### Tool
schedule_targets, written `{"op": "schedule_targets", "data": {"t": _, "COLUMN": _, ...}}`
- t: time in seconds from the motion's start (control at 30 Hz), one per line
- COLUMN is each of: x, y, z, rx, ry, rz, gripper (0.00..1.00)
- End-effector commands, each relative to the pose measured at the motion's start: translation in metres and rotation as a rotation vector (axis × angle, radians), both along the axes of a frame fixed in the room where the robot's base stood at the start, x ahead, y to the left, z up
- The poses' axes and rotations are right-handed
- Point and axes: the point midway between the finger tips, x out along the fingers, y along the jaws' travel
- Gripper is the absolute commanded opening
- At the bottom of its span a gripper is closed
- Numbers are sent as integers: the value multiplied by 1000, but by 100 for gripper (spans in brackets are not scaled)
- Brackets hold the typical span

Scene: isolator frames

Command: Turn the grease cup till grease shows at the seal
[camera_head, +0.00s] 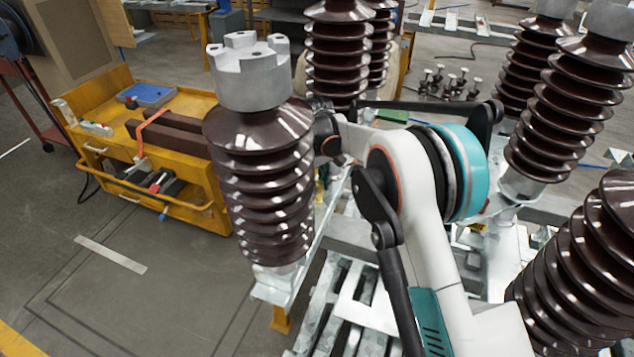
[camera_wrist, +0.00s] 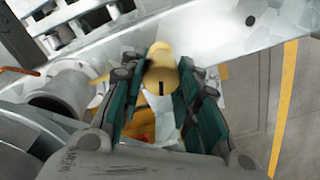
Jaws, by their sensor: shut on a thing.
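The grease cup (camera_wrist: 161,66) is a brass-yellow cylinder with a dark mark on its side, in the middle of the wrist view. My gripper (camera_wrist: 162,82) has its teal-padded fingers on either side of the cup and is shut on it. In the head view my white arm reaches in behind the near brown insulator, and neither the gripper nor the cup shows there. I cannot make out the seal or any grease.
A galvanised steel beam (camera_wrist: 225,38) runs close behind the cup, and a grey hollow cylinder (camera_wrist: 68,92) lies to its left. The ribbed insulator (camera_head: 262,180) and others crowd my arm. A yellow cart (camera_head: 95,98) stands left; floor (camera_head: 120,300) in front is clear.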

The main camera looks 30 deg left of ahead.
Motion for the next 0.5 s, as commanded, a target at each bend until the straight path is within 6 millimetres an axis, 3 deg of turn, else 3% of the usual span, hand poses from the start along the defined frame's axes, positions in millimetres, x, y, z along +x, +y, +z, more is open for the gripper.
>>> {"op": "schedule_targets", "data": {"t": 0.5, "x": 2, "y": -2, "z": 0, "rx": 0, "ry": 0, "rz": -478, "gripper": 6}}
